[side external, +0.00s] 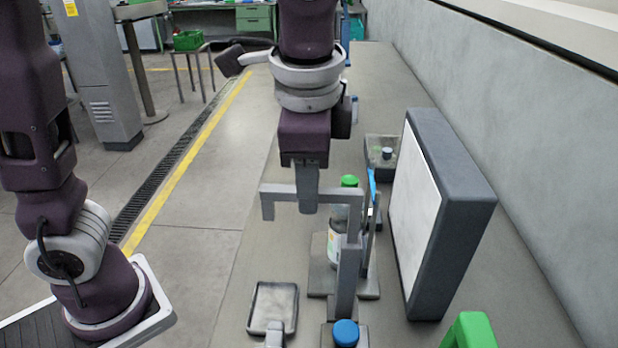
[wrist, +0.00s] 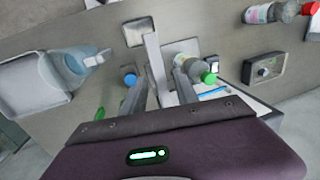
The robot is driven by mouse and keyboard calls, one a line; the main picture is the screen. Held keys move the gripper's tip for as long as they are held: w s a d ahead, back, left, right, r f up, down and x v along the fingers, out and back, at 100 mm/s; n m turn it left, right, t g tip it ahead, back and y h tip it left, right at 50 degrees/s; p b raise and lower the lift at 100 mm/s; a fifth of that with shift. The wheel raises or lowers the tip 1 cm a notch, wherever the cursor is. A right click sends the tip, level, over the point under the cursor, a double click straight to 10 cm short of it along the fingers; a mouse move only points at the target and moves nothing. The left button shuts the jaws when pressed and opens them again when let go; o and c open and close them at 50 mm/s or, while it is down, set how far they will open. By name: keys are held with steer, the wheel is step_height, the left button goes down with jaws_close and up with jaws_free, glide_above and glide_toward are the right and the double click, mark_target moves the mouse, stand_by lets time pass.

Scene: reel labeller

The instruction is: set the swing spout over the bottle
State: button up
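The swing spout (side external: 281,190) is a grey bar with a downturned free end at left, joined at right to an upright post (side external: 347,280). In the wrist view the bar (wrist: 153,58) runs up the picture. A bottle (side external: 336,246) with a green cap stands upright on a grey plate behind the post, partly hidden by it. Its free end points left, away from the bottle. The bottle also shows in the wrist view (wrist: 191,69). My gripper (side external: 307,205) is at the bar, one finger on each side, seemingly apart from it; whether a finger touches is unclear.
A big grey panel (side external: 447,215) stands right of the bottle. A blue cap (side external: 345,333) is in front of the post. A shallow tray (side external: 273,308) lies front left. In the wrist view a clear bottle (wrist: 72,65) lies at left and a control box (wrist: 264,69) at right.

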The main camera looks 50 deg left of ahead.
jaws_close()
stand_by(1.4)
